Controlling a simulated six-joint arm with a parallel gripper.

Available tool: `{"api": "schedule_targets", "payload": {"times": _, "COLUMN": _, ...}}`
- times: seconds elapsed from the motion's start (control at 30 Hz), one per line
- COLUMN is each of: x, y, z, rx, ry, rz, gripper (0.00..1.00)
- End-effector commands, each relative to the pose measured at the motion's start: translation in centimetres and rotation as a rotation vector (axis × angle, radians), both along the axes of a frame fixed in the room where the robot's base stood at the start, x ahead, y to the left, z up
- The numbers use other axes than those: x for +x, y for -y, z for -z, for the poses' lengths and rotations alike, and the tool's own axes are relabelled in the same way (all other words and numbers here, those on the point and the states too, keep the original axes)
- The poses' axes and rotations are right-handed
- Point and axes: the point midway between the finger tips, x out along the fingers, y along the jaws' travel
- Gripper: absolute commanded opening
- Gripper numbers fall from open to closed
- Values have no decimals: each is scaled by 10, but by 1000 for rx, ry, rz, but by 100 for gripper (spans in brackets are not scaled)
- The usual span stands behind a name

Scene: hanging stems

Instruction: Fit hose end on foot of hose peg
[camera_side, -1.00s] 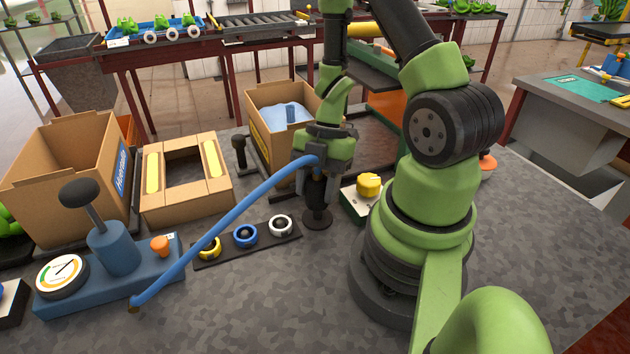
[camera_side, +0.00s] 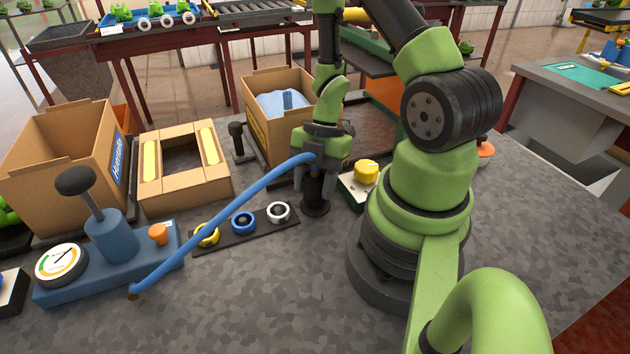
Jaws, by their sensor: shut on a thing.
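My gripper points down and is shut on the hose end, which shows only partly between the fingers. A dark upright peg with a round black foot (camera_side: 316,209) stands directly below the gripper. The fingers hide most of this peg, and I cannot tell whether the hose end touches it.
A blue pump base (camera_side: 100,268) with gauge stands at left. A dark strip (camera_side: 245,230) with yellow, blue and white rings lies left of the peg. A yellow knob box (camera_side: 362,190) is close on the right. Cardboard boxes (camera_side: 70,170) stand behind. The front table is clear.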

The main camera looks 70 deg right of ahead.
Motion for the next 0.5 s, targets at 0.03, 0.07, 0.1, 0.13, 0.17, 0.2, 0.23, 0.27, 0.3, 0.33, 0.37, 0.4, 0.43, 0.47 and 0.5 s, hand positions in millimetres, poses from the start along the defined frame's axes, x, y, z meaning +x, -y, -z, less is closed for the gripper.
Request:
{"api": "schedule_targets", "payload": {"times": 0.03, "x": 0, "y": 0, "z": 0, "rx": 0, "ry": 0, "rz": 0, "gripper": 13}}
{"api": "schedule_targets", "payload": {"times": 0.07, "x": 0, "y": 0, "z": 0, "rx": 0, "ry": 0, "rz": 0, "gripper": 13}}
{"api": "schedule_targets", "payload": {"times": 0.1, "x": 0, "y": 0, "z": 0, "rx": 0, "ry": 0, "rz": 0, "gripper": 13}}
{"api": "schedule_targets", "payload": {"times": 0.13, "x": 0, "y": 0, "z": 0, "rx": 0, "ry": 0, "rz": 0, "gripper": 13}}
{"api": "schedule_targets", "payload": {"times": 0.17, "x": 0, "y": 0, "z": 0, "rx": 0, "ry": 0, "rz": 0, "gripper": 13}}
{"api": "schedule_targets", "payload": {"times": 0.2, "x": 0, "y": 0, "z": 1, "rx": 0, "ry": 0, "rz": 0, "gripper": 13}}
{"api": "schedule_targets", "payload": {"times": 0.23, "x": 0, "y": 0, "z": 1, "rx": 1, "ry": 0, "rz": 1, "gripper": 13}}
{"api": "schedule_targets", "payload": {"times": 0.27, "x": 0, "y": 0, "z": 1, "rx": 1, "ry": 0, "rz": 1, "gripper": 13}}
{"api": "schedule_targets", "payload": {"times": 0.3, "x": 0, "y": 0, "z": 2, "rx": 1, "ry": -1, "rz": 2, "gripper": 13}}
{"api": "schedule_targets", "payload": {"times": 0.33, "x": 0, "y": 0, "z": 3, "rx": 1, "ry": -1, "rz": 2, "gripper": 13}}
{"api": "schedule_targets", "payload": {"times": 0.37, "x": 0, "y": 0, "z": 3, "rx": 1, "ry": -1, "rz": 2, "gripper": 13}}
{"api": "schedule_targets", "payload": {"times": 0.4, "x": 0, "y": 0, "z": 4, "rx": 1, "ry": 0, "rz": 1, "gripper": 13}}
{"api": "schedule_targets", "payload": {"times": 0.43, "x": 0, "y": 0, "z": 4, "rx": 1, "ry": 0, "rz": 0, "gripper": 13}}
{"api": "schedule_targets", "payload": {"times": 0.47, "x": 0, "y": 0, "z": 4, "rx": 1, "ry": 0, "rz": 0, "gripper": 13}}
{"api": "schedule_targets", "payload": {"times": 0.5, "x": 0, "y": 0, "z": 5, "rx": 1, "ry": 1, "rz": 1, "gripper": 13}}
